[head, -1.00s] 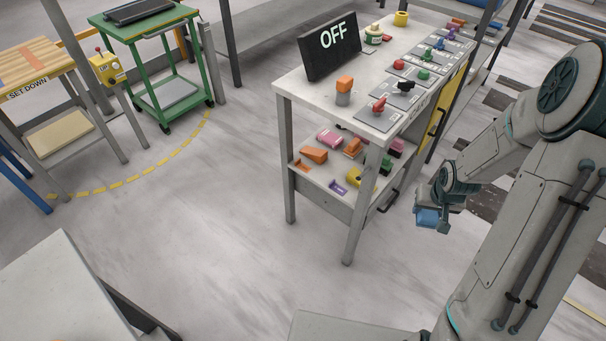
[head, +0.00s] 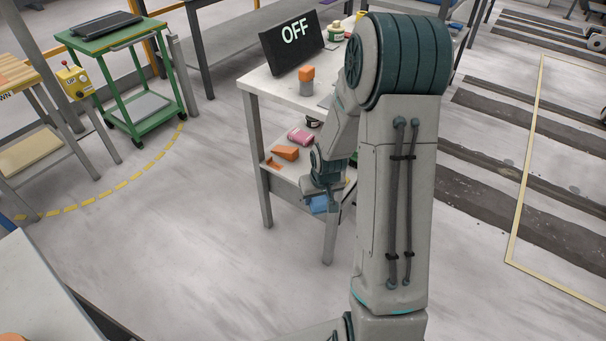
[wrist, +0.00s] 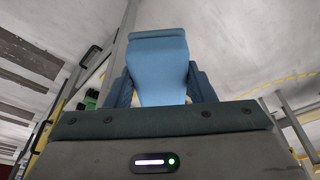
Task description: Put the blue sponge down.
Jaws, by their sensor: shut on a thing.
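My gripper (head: 320,201) is shut on the blue sponge (head: 318,205), in front of the lower shelf of the white workbench in the head view. In the wrist view the blue sponge (wrist: 160,65) stands up between the two fingers (wrist: 160,88), and its wide end sticks out past them. I cannot tell in the head view whether the sponge touches the shelf or the bench leg.
The white workbench (head: 292,92) carries an OFF sign (head: 293,42) and an orange-topped item (head: 307,78). Its lower shelf holds a pink block (head: 300,136) and an orange wedge (head: 286,153). A green cart (head: 120,45) stands at the left. Floor left of the bench is clear.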

